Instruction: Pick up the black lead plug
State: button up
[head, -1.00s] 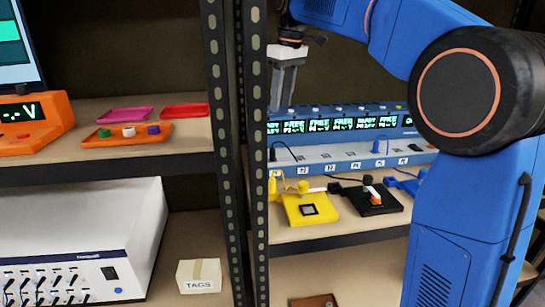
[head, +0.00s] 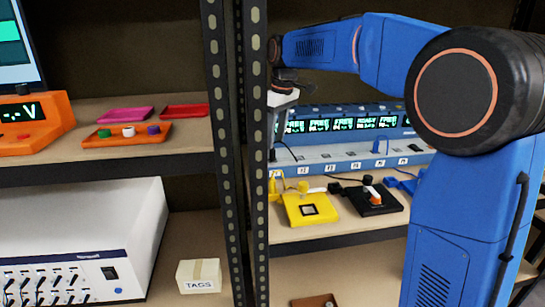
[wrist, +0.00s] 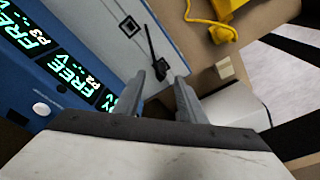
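The black lead plug (wrist: 160,66) stands at the pale front strip of the blue unit, with a thin black cable running from it. In the head view the plug (head: 272,155) shows beside the shelf post. My gripper (wrist: 160,76) is open, with one finger on each side of the plug in the wrist view. I cannot tell whether either finger touches it. In the head view my gripper (head: 279,122) is above the plug, partly hidden by the post.
The blue unit (head: 345,157) has lit displays and a blue plug (head: 377,146) further right. A yellow fixture (head: 296,213) and a black fixture (head: 386,206) stand in front. The perforated shelf post (head: 255,180) is close on the left.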

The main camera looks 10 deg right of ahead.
aim_at(273, 150)
jog(key=shift+w+a+f, duration=0.15)
jog(key=shift+a+f, duration=0.05)
jog(key=shift+f, duration=1.05)
jog(key=shift+w+a+f, duration=0.15)
jog(key=shift+f, duration=1.1)
grip_shut()
